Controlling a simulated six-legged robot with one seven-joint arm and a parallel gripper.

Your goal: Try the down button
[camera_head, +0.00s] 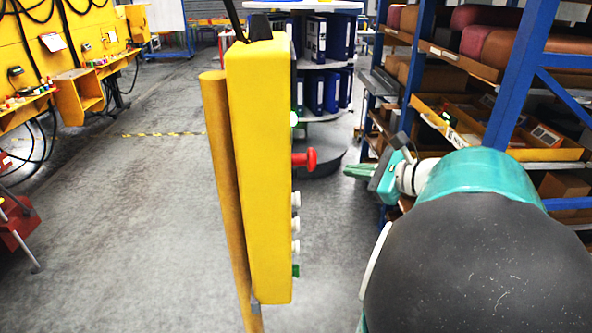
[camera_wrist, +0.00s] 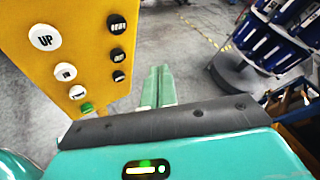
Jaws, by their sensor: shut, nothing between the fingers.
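A yellow control box (camera_head: 258,170) hangs upright beside an orange pole, seen edge-on in the head view. Its buttons stick out on its right side, among them a red mushroom button (camera_head: 304,159). In the wrist view the box face (camera_wrist: 85,55) shows a large white UP button (camera_wrist: 45,38). Below it are smaller white buttons (camera_wrist: 65,72), whose labels I cannot read, so I cannot tell which is the down button. My gripper (camera_head: 348,171) is shut and empty, to the right of the box with a gap between. Its fingers (camera_wrist: 158,72) also show in the wrist view.
A column of black buttons (camera_wrist: 116,54) and a green button (camera_wrist: 87,108) share the box face. Blue racking (camera_head: 515,80) with bins stands at the right. A round binder stand (camera_head: 318,108) is behind the box. Grey floor (camera_head: 150,220) lies open at the left.

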